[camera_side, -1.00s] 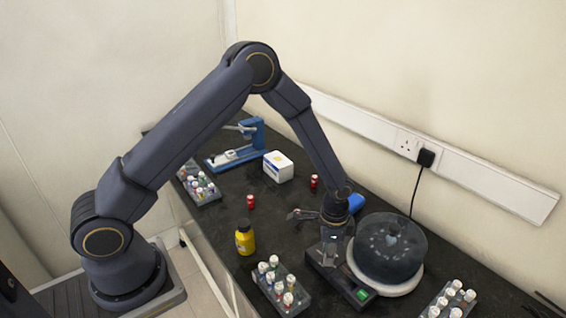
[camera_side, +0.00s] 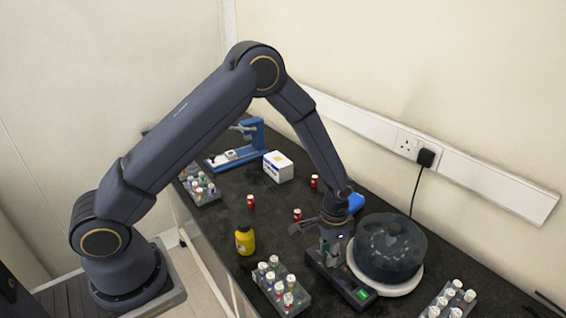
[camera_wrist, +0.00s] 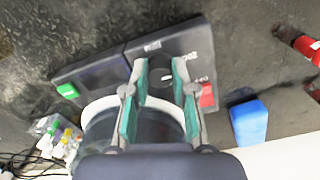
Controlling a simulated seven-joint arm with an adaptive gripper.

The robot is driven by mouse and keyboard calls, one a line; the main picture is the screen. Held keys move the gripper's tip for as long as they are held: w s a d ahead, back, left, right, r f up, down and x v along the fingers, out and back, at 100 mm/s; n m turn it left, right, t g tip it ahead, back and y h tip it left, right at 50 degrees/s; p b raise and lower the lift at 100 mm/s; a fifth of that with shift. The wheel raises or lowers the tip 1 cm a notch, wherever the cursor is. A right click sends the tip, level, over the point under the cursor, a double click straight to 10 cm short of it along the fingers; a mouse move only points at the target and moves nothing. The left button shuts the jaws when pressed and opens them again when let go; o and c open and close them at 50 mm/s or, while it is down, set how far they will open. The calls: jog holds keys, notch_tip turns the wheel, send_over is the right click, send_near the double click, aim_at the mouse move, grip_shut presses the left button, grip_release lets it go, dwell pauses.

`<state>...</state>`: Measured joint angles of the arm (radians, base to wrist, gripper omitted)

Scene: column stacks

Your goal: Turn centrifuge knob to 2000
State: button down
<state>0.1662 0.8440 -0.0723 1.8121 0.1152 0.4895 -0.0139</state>
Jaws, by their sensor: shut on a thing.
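The centrifuge (camera_side: 392,248) stands at the front right of the bench, with a dark see-through lid and a white base. Its dark control panel (camera_side: 325,277) faces the arm and has a green switch (camera_side: 362,294). The wrist view shows the panel (camera_wrist: 120,65) with the green switch (camera_wrist: 68,90) on the left and a red part (camera_wrist: 207,95) on the right. My gripper (camera_wrist: 166,72) points down at the panel, its fingers shut on the dark round knob (camera_wrist: 162,72) between them. Printed marks lie beside the knob, too blurred to read fully.
A tube rack (camera_side: 281,286) and a yellow bottle (camera_side: 245,239) stand left of the centrifuge. Another rack (camera_side: 450,300) is at the front right. A blue object (camera_side: 356,203) lies behind my gripper. Red-labelled vials and a white box (camera_side: 278,166) stand further back.

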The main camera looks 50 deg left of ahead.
jog(key=c, duration=0.9)
grip_release()
jog(key=shift+c, duration=0.2)
notch_tip(320, 180, up, 12)
